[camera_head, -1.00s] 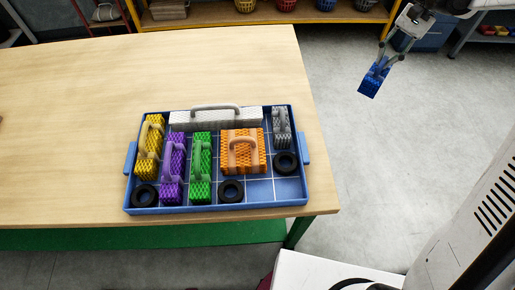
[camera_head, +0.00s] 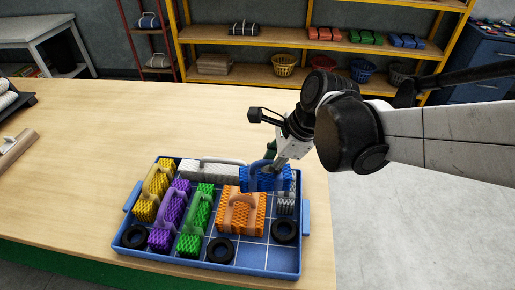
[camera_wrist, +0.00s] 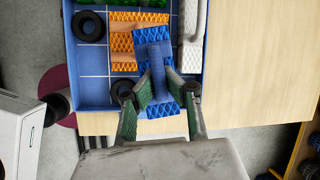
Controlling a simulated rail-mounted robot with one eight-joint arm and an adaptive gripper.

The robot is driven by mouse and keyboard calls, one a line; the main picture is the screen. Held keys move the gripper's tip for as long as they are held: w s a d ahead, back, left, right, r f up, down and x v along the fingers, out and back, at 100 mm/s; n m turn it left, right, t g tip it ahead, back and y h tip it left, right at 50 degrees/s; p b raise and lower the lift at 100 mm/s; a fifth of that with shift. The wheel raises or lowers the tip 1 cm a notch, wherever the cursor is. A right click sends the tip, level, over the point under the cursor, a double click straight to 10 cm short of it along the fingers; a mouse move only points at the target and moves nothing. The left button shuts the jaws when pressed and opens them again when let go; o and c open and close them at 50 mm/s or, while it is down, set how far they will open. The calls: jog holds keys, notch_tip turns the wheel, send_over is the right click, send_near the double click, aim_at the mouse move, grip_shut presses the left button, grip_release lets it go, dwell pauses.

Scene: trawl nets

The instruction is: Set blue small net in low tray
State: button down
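The blue small net (camera_head: 262,178) is a ridged blue block with a handle. My gripper (camera_head: 279,160) is shut on its handle and holds it over the back right part of the low tray. In the wrist view the blue net (camera_wrist: 158,92) sits between the two fingers (camera_wrist: 160,88). The low tray (camera_head: 284,262) is blue with a grid floor and lies on the table. The blue net partly hides the grey net (camera_head: 286,205) in the head view. I cannot tell whether the blue net touches anything below it.
The tray also holds yellow (camera_head: 152,190), purple (camera_head: 170,217), green (camera_head: 196,222), orange (camera_head: 240,209) and white (camera_head: 207,170) nets, and several black rings (camera_head: 220,250). Bare grid cells show at the front right. A shelf (camera_head: 290,78) with baskets stands behind the table.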

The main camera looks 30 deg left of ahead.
jog(key=s+a+m, duration=0.2)
jog(key=s+a, duration=0.2)
jog(key=s, duration=0.6)
jog(key=shift+t, duration=0.5)
jog(key=shift+s+d+f+b, duration=0.35)
jog(key=shift+s+d+f, duration=0.15)
jog(key=shift+d+f, duration=1.4)
jog(key=shift+s+d+f+b, duration=0.4)
jog(key=shift+s+d+f, duration=0.15)
jog(key=shift+d+f, duration=1.35)
jog(key=shift+s+d+f+b, duration=0.35)
jog(key=shift+s+d+f, duration=0.15)
jog(key=shift+d+f, duration=1.4)
jog(key=shift+a+f, duration=0.2)
jog(key=shift+f, duration=0.05)
jog(key=c, duration=2.4)
grip_release()
jog(key=shift+f, duration=0.1)
jog(key=o, duration=0.5)
